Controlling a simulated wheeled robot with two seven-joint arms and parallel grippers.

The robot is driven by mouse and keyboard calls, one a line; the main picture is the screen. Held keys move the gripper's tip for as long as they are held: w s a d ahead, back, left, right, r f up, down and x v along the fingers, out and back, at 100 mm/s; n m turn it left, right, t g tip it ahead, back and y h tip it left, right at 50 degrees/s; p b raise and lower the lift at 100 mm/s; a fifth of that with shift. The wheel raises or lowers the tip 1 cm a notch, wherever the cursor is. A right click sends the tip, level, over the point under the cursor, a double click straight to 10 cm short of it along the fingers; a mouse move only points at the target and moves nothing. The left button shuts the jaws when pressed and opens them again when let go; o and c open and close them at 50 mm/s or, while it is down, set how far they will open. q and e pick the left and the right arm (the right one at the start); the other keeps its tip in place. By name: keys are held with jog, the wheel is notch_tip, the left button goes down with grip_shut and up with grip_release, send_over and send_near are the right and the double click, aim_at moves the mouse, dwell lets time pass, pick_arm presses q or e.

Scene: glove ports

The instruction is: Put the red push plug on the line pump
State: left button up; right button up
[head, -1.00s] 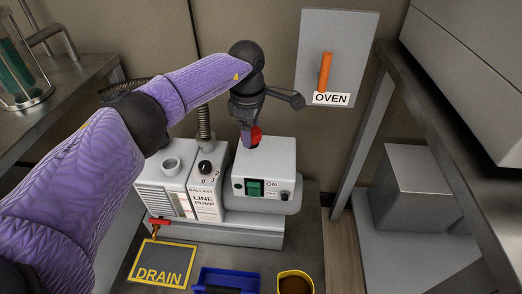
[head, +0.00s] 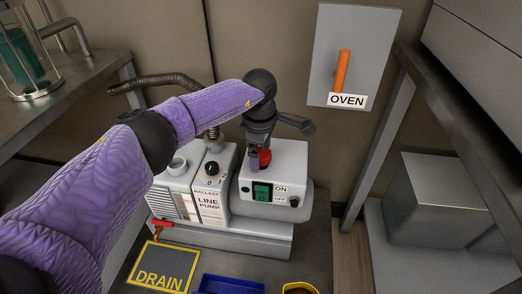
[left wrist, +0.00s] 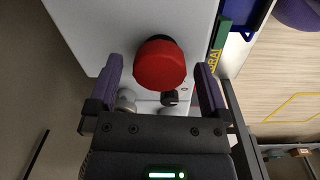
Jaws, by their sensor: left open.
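The red push plug (head: 265,157) stands at the top of the white switch housing (head: 285,158) of the line pump (head: 210,205). In the left wrist view the plug (left wrist: 160,65) is a round red cap with a dark ring at its far side. My left gripper (head: 259,160) is open above the housing. Its two fingers (left wrist: 160,84) are on either side of the plug, with a gap on each side. How deep the plug sits is hidden by its cap. My right gripper is not in view.
The ballast knob (head: 211,169) and a port (head: 177,166) are left of the housing. An oven panel with an orange handle (head: 342,70) is behind right. A drain mat (head: 163,268), a blue tray (head: 230,285) and a yellow-rimmed cup (head: 300,288) are in front.

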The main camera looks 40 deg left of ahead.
pick_arm(q)
notch_tip(320, 180, up, 12)
jog(key=p, duration=0.7)
jog(key=shift+s+r, duration=0.15)
jog(key=shift+s, duration=0.15)
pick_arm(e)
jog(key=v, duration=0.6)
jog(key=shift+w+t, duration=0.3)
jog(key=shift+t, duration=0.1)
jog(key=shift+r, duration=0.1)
